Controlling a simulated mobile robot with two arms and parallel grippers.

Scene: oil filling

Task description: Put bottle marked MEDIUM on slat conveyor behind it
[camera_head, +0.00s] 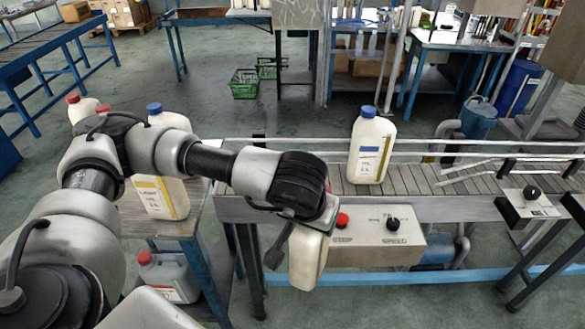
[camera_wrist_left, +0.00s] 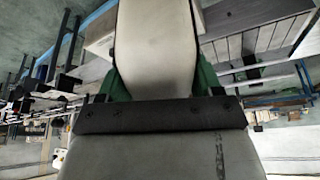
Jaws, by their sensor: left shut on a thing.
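My left gripper (camera_head: 312,222) is shut on a cream bottle (camera_head: 306,258), which hangs below it in front of the slat conveyor's near side. The bottle is slightly tilted, and its marking and cap cannot be made out. In the left wrist view the bottle (camera_wrist_left: 155,45) fills the upper middle, between the fingers of the gripper (camera_wrist_left: 160,85). The slat conveyor (camera_head: 420,187) runs behind the held bottle to the right. Another cream bottle with a blue cap (camera_head: 371,148) stands upright on its slats; its label is too small to read. My right gripper is not in view.
A control box (camera_head: 375,240) with a red button and black knob juts from the conveyor's near side, right of the held bottle. A side table (camera_head: 150,222) at left carries several bottles, partly behind my arm. A grey jug (camera_head: 170,277) sits below. Slats right of the blue-capped bottle are bare.

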